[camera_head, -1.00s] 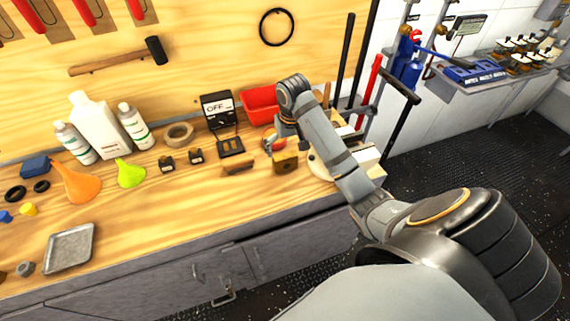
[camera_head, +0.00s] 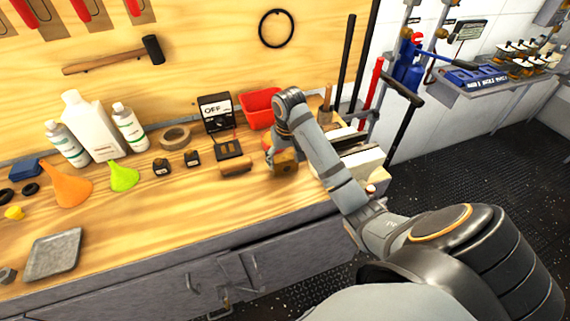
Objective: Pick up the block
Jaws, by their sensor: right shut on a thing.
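The block (camera_head: 285,162) is a small brown wooden cube on the right part of the wooden workbench (camera_head: 150,230). My right gripper (camera_head: 276,156) reaches down from above and is shut on the block. The fingers are small and partly hidden by the wrist and the block. I cannot tell whether the block touches the bench top or hangs just above it. My left gripper is not in view.
A small wooden piece (camera_head: 236,169) lies just left of the block. A black meter marked OFF (camera_head: 215,112) and a red bin (camera_head: 262,107) stand behind. Tape (camera_head: 175,138), funnels and bottles are farther left.

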